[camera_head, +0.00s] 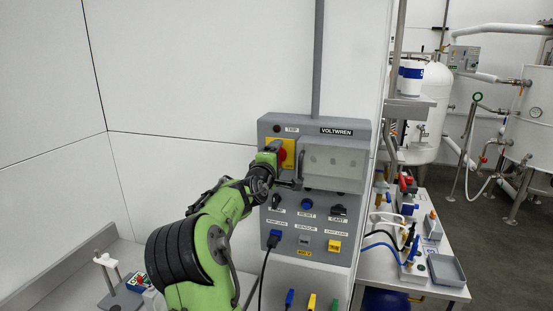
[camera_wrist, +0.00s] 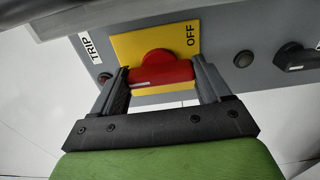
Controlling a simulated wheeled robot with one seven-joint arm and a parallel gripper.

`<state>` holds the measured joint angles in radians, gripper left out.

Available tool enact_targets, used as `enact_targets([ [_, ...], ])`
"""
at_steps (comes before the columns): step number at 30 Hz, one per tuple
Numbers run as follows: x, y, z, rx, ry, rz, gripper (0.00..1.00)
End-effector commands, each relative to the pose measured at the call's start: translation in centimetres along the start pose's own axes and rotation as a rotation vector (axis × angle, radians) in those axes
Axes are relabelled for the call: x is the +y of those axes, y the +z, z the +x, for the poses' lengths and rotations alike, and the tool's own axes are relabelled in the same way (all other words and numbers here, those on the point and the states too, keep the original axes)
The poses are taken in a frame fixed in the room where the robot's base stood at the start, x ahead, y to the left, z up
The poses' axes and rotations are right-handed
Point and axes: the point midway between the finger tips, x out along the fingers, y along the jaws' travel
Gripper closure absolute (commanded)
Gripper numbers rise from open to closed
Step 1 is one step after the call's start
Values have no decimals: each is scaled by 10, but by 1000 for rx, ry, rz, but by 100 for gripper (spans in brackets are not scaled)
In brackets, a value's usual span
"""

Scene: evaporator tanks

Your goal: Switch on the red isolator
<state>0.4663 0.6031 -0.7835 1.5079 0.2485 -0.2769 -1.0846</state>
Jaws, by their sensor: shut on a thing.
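The red isolator (camera_wrist: 164,68) is a rotary handle on a yellow plate (camera_wrist: 128,46) marked OFF. In the wrist view its red bar lies between the two fingers of my gripper (camera_wrist: 162,78), which is shut on it. In the head view my gripper (camera_head: 276,160) reaches the upper left of the grey VOLTWREN panel (camera_head: 350,253). A bit of the red handle (camera_head: 283,154) and the yellow plate (camera_head: 289,144) show past my gripper, which hides the rest.
A clear cover (camera_head: 335,163) juts out just right of my gripper. Below are a blue reset button (camera_head: 307,204), black knobs and sockets with a black cable (camera_head: 264,275). A cluttered side table (camera_head: 415,285) stands at right.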

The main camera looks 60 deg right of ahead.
Motion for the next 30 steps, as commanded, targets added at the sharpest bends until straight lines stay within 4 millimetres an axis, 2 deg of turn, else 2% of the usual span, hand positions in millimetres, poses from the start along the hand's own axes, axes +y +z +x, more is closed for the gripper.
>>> enact_targets([
  [13, -2, -1, 0, 1, -3, -10, 54],
  [14, -2, -1, 0, 1, -3, -10, 19],
  [18, -1, 0, 0, 1, -2, -9, 0],
  [26, -1, -1, -4, 2, -1, -7, 0],
  [30, -4, -2, -31, 5, -2, -4, 0],
])
